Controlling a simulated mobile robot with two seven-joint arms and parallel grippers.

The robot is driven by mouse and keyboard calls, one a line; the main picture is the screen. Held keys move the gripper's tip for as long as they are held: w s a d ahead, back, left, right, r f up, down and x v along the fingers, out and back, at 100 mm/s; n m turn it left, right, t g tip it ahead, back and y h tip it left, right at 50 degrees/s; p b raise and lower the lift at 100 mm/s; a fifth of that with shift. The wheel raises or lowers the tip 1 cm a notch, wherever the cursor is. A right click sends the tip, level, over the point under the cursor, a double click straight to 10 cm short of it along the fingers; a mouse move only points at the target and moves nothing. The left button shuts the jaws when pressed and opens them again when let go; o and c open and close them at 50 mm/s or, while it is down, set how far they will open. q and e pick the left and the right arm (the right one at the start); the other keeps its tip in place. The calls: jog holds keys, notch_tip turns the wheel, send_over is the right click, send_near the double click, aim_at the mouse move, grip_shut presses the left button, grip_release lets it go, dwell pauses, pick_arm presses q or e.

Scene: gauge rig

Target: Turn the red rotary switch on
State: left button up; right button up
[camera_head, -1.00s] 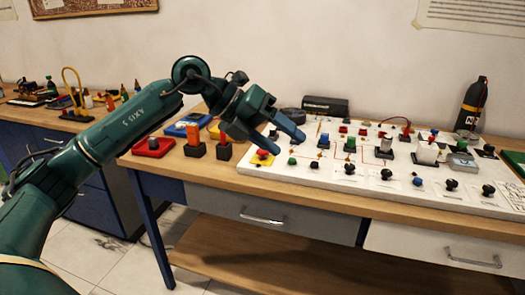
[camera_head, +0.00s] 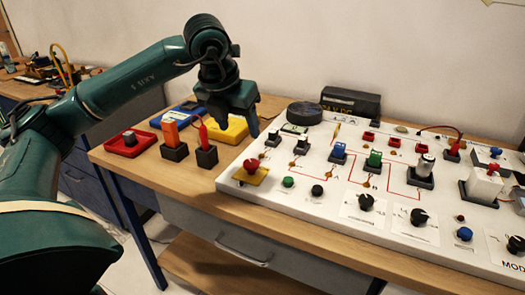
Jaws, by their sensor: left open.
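A red square base with a dark grey knob (camera_head: 129,138) sits on the wooden table at its left end; it looks like the red rotary switch, though its setting is too small to read. A red mushroom-shaped knob on a yellow plate (camera_head: 251,168) is at the left front corner of the white panel. My left gripper (camera_head: 238,130) is open and empty, fingers pointing down. In the picture it lies right of the red base and above the mushroom knob, in front of a yellow base (camera_head: 226,128). My right gripper is out of view.
An orange block on a black base (camera_head: 171,137) and a red-handled part on a black base (camera_head: 203,135) stand between the red base and the panel. The white panel (camera_head: 330,222) carries several knobs and switches. A black box (camera_head: 350,103) stands behind.

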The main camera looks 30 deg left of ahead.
aim_at(250, 163)
pick_arm(q)
jog(key=x, duration=1.2)
jog(key=shift+s+f, duration=0.1)
jog(key=shift+s, duration=0.1)
jog(key=shift+w+f, duration=0.15)
jog(key=shift+f, duration=0.2)
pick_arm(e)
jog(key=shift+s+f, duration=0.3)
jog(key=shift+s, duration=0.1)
pick_arm(q)
jog(key=c, duration=1)
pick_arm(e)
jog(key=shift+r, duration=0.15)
